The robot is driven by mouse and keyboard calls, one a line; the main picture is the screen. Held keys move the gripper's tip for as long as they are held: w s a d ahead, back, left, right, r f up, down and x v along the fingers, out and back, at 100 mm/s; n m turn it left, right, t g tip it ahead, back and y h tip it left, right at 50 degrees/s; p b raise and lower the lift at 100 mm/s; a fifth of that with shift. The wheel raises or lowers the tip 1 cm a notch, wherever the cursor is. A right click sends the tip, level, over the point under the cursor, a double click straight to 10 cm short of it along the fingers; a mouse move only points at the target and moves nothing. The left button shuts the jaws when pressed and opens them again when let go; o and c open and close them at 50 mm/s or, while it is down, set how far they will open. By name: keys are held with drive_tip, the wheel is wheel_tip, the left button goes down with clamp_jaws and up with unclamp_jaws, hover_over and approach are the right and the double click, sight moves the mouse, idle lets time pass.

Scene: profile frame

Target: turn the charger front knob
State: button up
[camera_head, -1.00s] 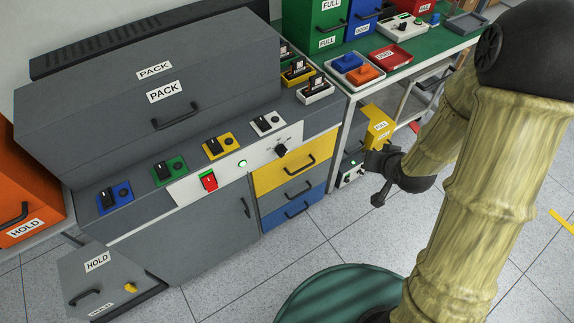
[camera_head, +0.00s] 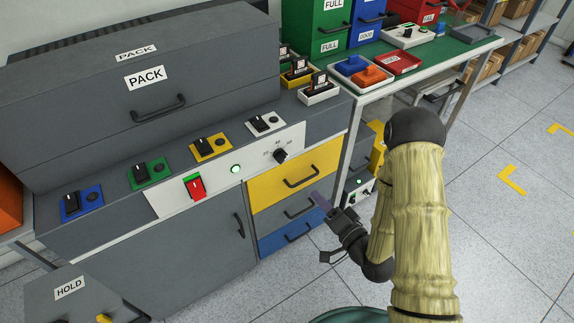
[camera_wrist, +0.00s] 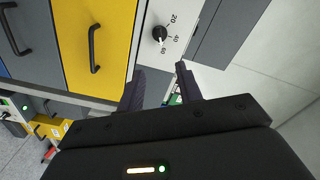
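The charger front knob (camera_head: 280,156) is a small black knob on the white front panel (camera_head: 220,177) of the grey charger bench, right of a green lamp. In the wrist view the knob (camera_wrist: 159,33) shows with the marks 20, 40 and 60 beside it. My gripper (camera_head: 322,229) is in front of the drawers, below and to the right of the knob, apart from it. In the wrist view my gripper (camera_wrist: 160,84) has its two fingers spread with nothing between them, and the knob lies beyond the fingertips.
A red switch (camera_head: 195,187) and the green lamp (camera_head: 235,169) share the panel. Yellow, grey and blue drawers with protruding handles (camera_head: 301,178) sit below the knob. Several coloured charger sockets line the ledge above. A green-topped table (camera_head: 440,49) stands to the right. Floor is clear at right.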

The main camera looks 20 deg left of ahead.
sight(285, 159)
drive_tip(key=shift+w+a, duration=0.1)
drive_tip(key=x, duration=1.7)
drive_tip(key=shift+w, duration=0.15)
clamp_jaws()
